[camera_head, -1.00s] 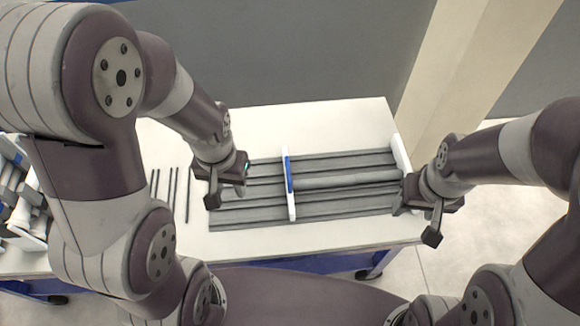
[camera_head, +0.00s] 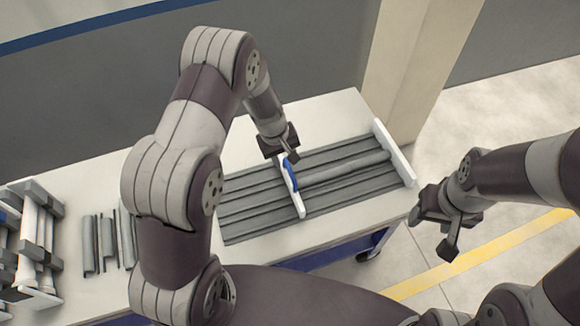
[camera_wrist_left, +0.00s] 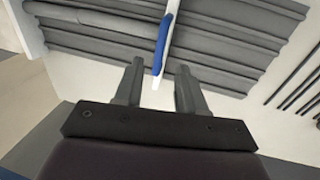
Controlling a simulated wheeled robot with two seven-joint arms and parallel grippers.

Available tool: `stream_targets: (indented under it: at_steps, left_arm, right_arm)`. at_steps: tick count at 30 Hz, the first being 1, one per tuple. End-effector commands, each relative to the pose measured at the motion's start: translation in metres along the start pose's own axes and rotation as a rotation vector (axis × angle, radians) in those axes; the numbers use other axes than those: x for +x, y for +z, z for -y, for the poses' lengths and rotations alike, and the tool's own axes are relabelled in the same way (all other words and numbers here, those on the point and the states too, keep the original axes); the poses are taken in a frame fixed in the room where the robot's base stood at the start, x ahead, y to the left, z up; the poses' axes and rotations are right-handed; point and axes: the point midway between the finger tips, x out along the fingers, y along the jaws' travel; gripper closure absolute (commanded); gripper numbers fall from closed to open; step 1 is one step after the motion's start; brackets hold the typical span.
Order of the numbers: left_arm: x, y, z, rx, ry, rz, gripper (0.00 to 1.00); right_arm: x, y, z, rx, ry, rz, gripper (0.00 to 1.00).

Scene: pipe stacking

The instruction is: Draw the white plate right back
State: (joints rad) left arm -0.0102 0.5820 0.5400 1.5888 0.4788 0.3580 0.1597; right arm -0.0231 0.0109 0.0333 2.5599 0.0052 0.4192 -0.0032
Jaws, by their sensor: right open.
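A narrow white plate (camera_head: 298,202) with a blue handle (camera_head: 291,176) stands across the grey grooved rack (camera_head: 250,220), near its middle. The plate also shows in the left wrist view (camera_wrist_left: 157,82), with its blue handle (camera_wrist_left: 162,45). My left gripper (camera_head: 284,157) is at the far end of this plate. In the left wrist view its two fingers are apart, one on each side of the plate, with gaps visible. My right gripper (camera_head: 433,236) is open and empty, off the table's right side.
A grey pipe (camera_head: 345,168) lies in the rack right of the plate. A white end wall (camera_head: 395,155) closes the rack's right end. Several dark rods (camera_head: 106,240) and a stand of pipes (camera_head: 40,245) are on the left. The table (camera_head: 325,112) behind the rack is bare.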

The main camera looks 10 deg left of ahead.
Motion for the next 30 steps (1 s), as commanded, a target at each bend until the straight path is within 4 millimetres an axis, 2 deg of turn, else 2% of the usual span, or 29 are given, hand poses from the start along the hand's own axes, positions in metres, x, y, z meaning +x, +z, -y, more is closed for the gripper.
stream_targets:
  at_steps: [3, 9, 19, 20, 21, 23, 30]
  left_arm:
    - [0.029, 0.000, 0.000, 0.000, -0.001, 0.002, 0.60]
    - [0.060, -0.001, 0.000, 0.002, 0.000, -0.001, 0.60]
    - [0.067, -0.001, 0.000, 0.002, 0.001, -0.002, 0.60]
    - [0.067, -0.001, 0.000, 0.002, 0.001, -0.002, 0.67]
    - [0.067, -0.001, 0.000, 0.002, 0.001, -0.002, 0.80]
    - [0.067, -0.001, 0.000, 0.002, 0.001, -0.002, 0.99]
    - [0.066, -0.001, 0.001, 0.002, 0.001, -0.002, 1.00]
  right_arm:
    - [-0.002, 0.000, 0.000, 0.000, 0.000, 0.000, 0.43]
    - [-0.003, 0.000, 0.000, 0.000, 0.000, 0.000, 0.43]
    - [-0.003, 0.000, 0.000, 0.000, 0.000, 0.000, 0.43]
    - [-0.003, 0.000, 0.000, 0.000, 0.000, 0.000, 0.43]
    - [-0.003, 0.000, 0.000, 0.000, 0.000, 0.000, 0.43]
    - [-0.003, 0.000, 0.000, 0.000, 0.000, 0.000, 0.43]
    - [-0.002, 0.000, 0.000, 0.000, 0.000, 0.000, 0.43]
